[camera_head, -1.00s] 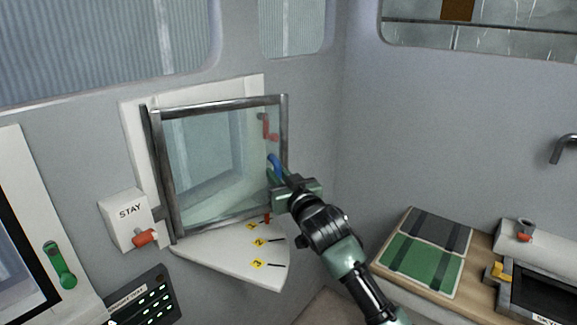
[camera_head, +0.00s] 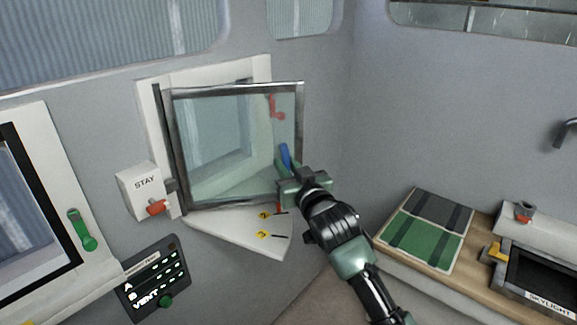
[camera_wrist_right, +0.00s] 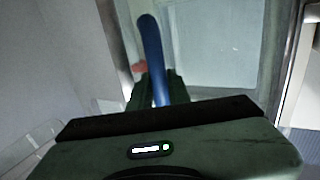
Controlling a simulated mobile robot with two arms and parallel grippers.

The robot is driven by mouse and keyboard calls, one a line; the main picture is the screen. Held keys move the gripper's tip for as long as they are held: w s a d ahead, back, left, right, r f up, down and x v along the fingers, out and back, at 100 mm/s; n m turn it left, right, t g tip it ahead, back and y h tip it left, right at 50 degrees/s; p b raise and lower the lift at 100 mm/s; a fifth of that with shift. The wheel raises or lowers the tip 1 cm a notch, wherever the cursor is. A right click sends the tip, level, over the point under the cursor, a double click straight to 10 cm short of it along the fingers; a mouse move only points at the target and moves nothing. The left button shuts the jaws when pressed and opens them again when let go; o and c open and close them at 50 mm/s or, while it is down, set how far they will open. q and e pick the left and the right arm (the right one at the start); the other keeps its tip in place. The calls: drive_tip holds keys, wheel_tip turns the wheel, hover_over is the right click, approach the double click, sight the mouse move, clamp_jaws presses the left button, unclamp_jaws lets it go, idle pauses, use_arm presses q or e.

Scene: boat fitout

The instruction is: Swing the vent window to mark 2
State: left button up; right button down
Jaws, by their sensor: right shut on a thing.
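The vent window (camera_head: 235,145) is a glass pane in a grey metal frame, hinged at its left side and swung partly out from its white surround (camera_head: 151,105). Below it is a white fan-shaped plate (camera_head: 222,233) with yellow mark labels; the labels for 2 (camera_head: 264,215) and 3 (camera_head: 263,234) show, and mark 1 is hidden. A small red pointer (camera_head: 278,208) under the frame's free corner is close to mark 2's line. My right gripper (camera_head: 291,172) is shut on the window's blue handle (camera_head: 285,155), which also shows in the right wrist view (camera_wrist_right: 152,55). My left gripper is not in view.
A dark VENT panel (camera_head: 153,278) is below. A counter with a green-and-grey mat (camera_head: 425,235) stands at right.

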drive_tip(key=c, duration=1.3)
unclamp_jaws()
drive_tip(key=shift+a, duration=0.1)
drive_tip(key=shift+s+f, duration=0.1)
drive_tip(key=shift+s, duration=0.15)
drive_tip(key=b+v, duration=0.2)
drive_tip(key=v, duration=0.5)
drive_tip(key=shift+s, duration=0.15)
